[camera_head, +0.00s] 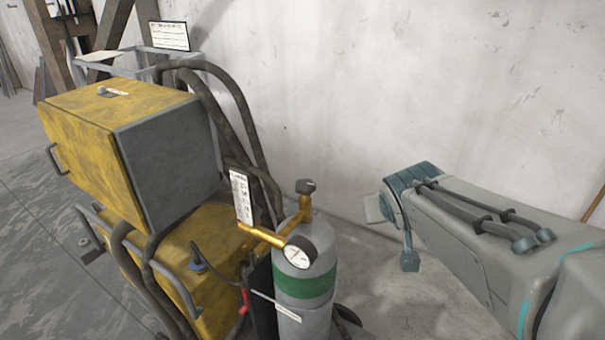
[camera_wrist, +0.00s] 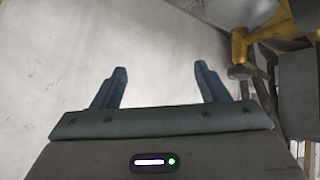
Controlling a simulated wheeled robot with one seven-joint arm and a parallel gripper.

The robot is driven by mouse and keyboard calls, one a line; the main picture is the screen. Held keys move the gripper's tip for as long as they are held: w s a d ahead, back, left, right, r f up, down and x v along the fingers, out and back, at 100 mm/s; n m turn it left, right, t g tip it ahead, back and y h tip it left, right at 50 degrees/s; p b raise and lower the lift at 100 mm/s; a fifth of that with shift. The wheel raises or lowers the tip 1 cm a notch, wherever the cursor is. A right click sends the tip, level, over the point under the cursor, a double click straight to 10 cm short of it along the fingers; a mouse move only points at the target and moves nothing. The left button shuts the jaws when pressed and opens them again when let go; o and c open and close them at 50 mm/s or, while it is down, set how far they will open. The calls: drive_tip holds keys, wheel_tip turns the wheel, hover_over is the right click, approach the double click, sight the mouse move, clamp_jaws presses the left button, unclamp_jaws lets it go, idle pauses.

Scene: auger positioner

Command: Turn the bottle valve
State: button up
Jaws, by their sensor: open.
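The grey gas bottle (camera_head: 305,285) with a green band stands upright in the lower middle of the head view. Its dark valve knob (camera_head: 306,187) sits on top, above a brass fitting (camera_head: 262,236) with a round white gauge (camera_head: 299,252). My gripper (camera_head: 391,235) is to the right of the bottle, apart from the knob, with clear space between. In the wrist view my gripper (camera_wrist: 162,84) has its two blue fingers spread, with nothing between them but pale wall or floor behind.
A yellow machine (camera_head: 85,115) with a grey end panel stands left of the bottle. Dark hoses (camera_head: 240,110) loop behind it, and a white label card (camera_head: 240,196) hangs near the fitting. A pale wall (camera_head: 400,80) closes the back. Space above the bottle is open.

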drive_tip(key=w+d+f+t+b, duration=0.3)
drive_tip(key=w+b, duration=0.1)
drive_tip(key=n+t+y+b, duration=0.1)
drive_tip(key=n+y+b, duration=0.8)
drive_tip(key=y, duration=0.6)
approach(313, 190)
drive_tip(key=shift+m, duration=0.5)
drive_tip(key=x, duration=1.2)
drive_tip(key=shift+w+a, duration=0.15)
drive_tip(key=shift+a, duration=0.1)
drive_tip(key=shift+c, duration=0.3)
drive_tip(key=c, duration=0.9)
